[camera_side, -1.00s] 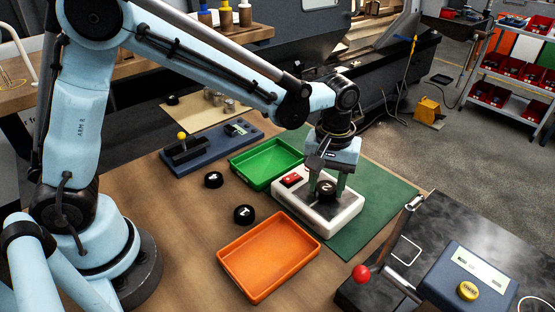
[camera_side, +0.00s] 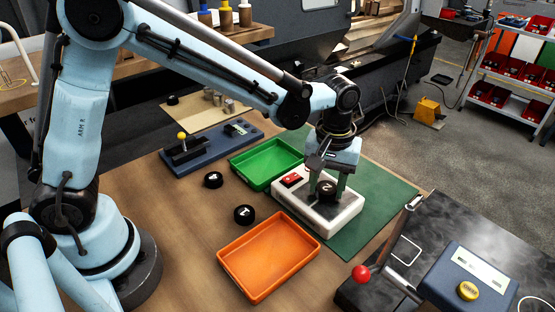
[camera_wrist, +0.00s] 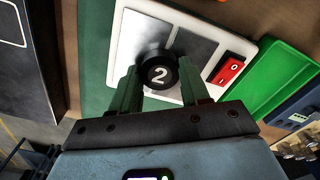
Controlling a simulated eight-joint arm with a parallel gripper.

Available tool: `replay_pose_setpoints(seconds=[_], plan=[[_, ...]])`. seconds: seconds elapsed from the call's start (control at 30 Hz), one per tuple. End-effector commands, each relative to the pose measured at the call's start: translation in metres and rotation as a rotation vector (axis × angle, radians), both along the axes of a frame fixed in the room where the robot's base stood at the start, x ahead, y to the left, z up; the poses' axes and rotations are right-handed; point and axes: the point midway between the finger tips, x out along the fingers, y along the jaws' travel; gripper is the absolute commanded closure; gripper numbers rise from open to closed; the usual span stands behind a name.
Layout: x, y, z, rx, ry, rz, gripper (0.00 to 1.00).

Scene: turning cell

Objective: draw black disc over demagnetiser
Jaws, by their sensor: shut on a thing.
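The demagnetiser is a white box with a metal top and a red switch, in the side view (camera_side: 345,215) and the wrist view (camera_wrist: 196,50). A black disc marked 2 in the wrist view (camera_wrist: 159,74) is between my gripper's fingers, over the metal top. My gripper (camera_side: 328,190) points down and is shut on this disc; its green fingers also show in the wrist view (camera_wrist: 157,92). Whether the disc touches the top is hard to tell. Two other black discs, one nearer the arm (camera_side: 213,180) and one nearer the orange tray (camera_side: 244,215), lie on the bench.
A green tray (camera_side: 250,184) is left of the demagnetiser, and an orange tray (camera_side: 268,258) is in front. A blue panel with a yellow-knobbed lever (camera_side: 195,155) stands behind. A red-knobbed lever (camera_side: 361,273) is at right. Bare bench lies around the loose discs.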

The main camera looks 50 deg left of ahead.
Motion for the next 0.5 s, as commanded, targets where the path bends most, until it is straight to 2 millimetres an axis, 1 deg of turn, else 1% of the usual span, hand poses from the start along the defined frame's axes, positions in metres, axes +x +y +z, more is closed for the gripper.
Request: replay_pose_setpoints(seconds=[0.2,0.5], plan=[[0.0,-0.01,0.0,-0.004,-0.001,-0.004,0.93],[0.0,-0.016,0.0,-0.004,-0.001,-0.002,0.93]])
